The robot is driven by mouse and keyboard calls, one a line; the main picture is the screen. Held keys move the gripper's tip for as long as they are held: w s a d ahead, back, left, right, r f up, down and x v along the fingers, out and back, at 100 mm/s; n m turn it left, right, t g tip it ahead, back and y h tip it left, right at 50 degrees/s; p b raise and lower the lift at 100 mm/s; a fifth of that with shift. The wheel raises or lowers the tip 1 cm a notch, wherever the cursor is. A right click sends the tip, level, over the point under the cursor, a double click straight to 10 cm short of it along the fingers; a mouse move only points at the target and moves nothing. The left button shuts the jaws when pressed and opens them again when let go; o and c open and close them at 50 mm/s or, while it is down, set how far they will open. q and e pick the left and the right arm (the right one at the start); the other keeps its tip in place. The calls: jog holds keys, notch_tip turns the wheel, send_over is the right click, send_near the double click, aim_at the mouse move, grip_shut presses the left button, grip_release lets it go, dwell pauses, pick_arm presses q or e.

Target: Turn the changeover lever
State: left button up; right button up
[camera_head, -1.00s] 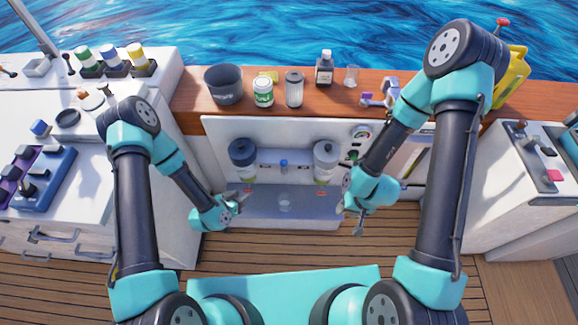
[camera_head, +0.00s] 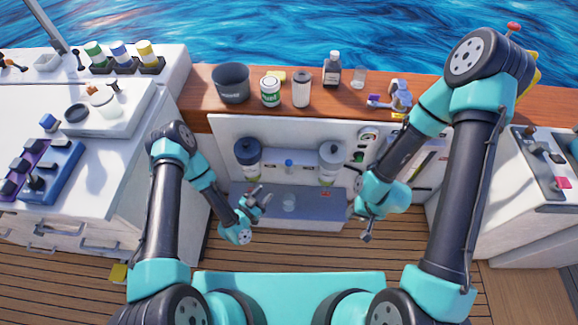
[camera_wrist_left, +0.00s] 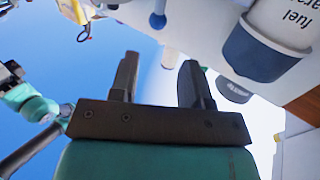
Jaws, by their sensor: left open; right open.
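The changeover lever, with a blue knob (camera_head: 289,163), sits on the white hatch panel between two filters. The knob also shows at the top of the left wrist view (camera_wrist_left: 158,20). The left filter (camera_head: 248,152) has a dark top, and the right filter (camera_head: 331,155) is grey. My left gripper (camera_head: 261,195) is open and empty, below and left of the lever and apart from it. In the left wrist view its two fingers (camera_wrist_left: 160,82) are spread with nothing between them. My right gripper (camera_head: 366,232) is open, low and to the right of the right filter.
A clear cup (camera_head: 289,202) stands on the hatch floor (camera_head: 318,206) below the lever. A dark pot (camera_head: 231,82), a green-labelled can (camera_head: 270,91) and a bottle (camera_head: 332,70) stand on the wooden ledge (camera_head: 202,112) above. A filter marked "fuel" (camera_wrist_left: 270,45) looms close in the left wrist view.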

aim_at(288, 167)
pick_arm(q)
jog(key=x, duration=1.6)
jog(key=shift+w+d, duration=0.2)
jog(key=shift+d, duration=0.05)
jog(key=shift+c, duration=0.2)
grip_shut()
